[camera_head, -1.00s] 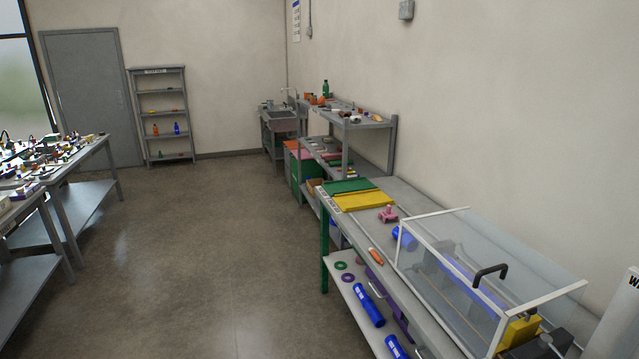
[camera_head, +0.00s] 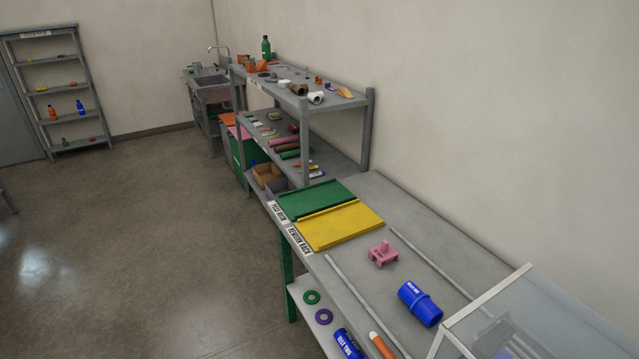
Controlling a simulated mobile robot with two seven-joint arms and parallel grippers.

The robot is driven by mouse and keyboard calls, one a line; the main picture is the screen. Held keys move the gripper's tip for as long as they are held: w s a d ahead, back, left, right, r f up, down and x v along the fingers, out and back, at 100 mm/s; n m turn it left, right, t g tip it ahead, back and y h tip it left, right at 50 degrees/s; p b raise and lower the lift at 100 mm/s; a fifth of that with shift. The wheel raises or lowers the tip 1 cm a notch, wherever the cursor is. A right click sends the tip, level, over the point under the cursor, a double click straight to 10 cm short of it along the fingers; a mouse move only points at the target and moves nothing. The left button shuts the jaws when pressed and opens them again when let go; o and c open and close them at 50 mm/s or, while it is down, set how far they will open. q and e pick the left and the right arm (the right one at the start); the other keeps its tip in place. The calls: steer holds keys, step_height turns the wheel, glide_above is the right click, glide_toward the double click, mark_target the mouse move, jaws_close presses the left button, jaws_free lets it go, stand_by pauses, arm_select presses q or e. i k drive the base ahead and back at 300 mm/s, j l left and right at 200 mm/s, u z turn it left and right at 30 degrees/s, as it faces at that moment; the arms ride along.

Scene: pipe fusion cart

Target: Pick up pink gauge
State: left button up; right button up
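The pink gauge (camera_head: 383,254) sits on the grey top of the cart (camera_head: 372,200), just right of the yellow panel. It is a small pink block with short upright parts and feet. Nothing touches it from above, and it is fully visible. Neither of my grippers shows in the head view.
A yellow panel (camera_head: 340,225) and a green panel (camera_head: 315,199) lie left of the gauge. Open floor (camera_head: 150,260) is at left.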

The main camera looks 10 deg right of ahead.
mark_target(385, 253)
steer(key=i, duration=2.25)
steer(key=i+z, duration=0.2)
steer(key=z, duration=0.3)
steer(key=i+j+z, duration=0.1)
steer(key=z, duration=0.4)
steer(key=i+j+z, duration=0.15)
steer(key=z, duration=0.35)
steer(key=i+j+z, duration=0.15)
steer(key=z, duration=2.45)
